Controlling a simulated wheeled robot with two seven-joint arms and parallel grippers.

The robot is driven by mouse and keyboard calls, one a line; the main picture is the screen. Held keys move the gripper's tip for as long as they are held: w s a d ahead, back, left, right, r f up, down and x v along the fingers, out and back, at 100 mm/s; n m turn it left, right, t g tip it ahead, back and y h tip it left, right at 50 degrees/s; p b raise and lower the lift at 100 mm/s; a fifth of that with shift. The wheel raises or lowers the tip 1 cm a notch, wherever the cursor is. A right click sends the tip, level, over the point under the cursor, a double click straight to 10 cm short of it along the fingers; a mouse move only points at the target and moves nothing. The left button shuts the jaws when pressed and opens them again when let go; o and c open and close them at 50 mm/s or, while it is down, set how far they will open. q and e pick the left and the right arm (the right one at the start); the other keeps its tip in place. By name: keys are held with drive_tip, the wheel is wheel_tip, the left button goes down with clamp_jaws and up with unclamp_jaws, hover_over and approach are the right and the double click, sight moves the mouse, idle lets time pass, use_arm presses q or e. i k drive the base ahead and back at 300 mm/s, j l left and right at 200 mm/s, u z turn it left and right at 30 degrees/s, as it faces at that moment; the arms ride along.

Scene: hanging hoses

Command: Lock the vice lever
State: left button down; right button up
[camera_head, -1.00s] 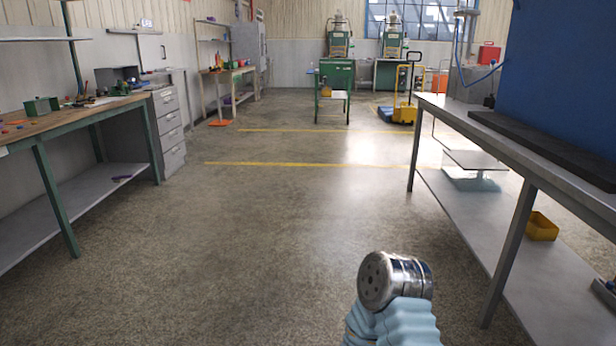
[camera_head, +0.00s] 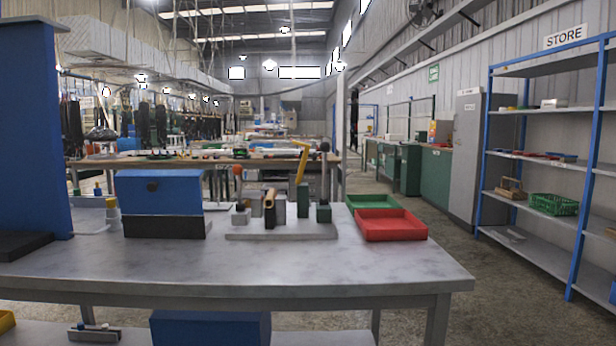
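A vice-like fixture stands on the grey workbench (camera_head: 340,263) ahead of me. It has a flat grey base plate (camera_head: 282,232) with grey and green upright blocks (camera_head: 303,201). A yellow lever (camera_head: 300,160) rises at a slant above a green block. A brass-coloured piece with a dark front (camera_head: 270,207) stands among the blocks. An orange-knobbed stick (camera_head: 237,176) stands at the left and a dark-knobbed post (camera_head: 324,180) at the right. I cannot tell from here which way the lever counts as locked. Neither of my grippers is in view.
A blue box (camera_head: 158,192) stands left of the fixture. A red tray (camera_head: 391,224) and a green tray (camera_head: 372,203) lie to its right. A blue panel (camera_head: 35,130) rises at the left end. Open floor (camera_head: 510,300) runs right of the bench, before blue shelving (camera_head: 490,150).

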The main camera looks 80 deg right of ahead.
sight(237, 169)
drive_tip(key=z, duration=2.75)
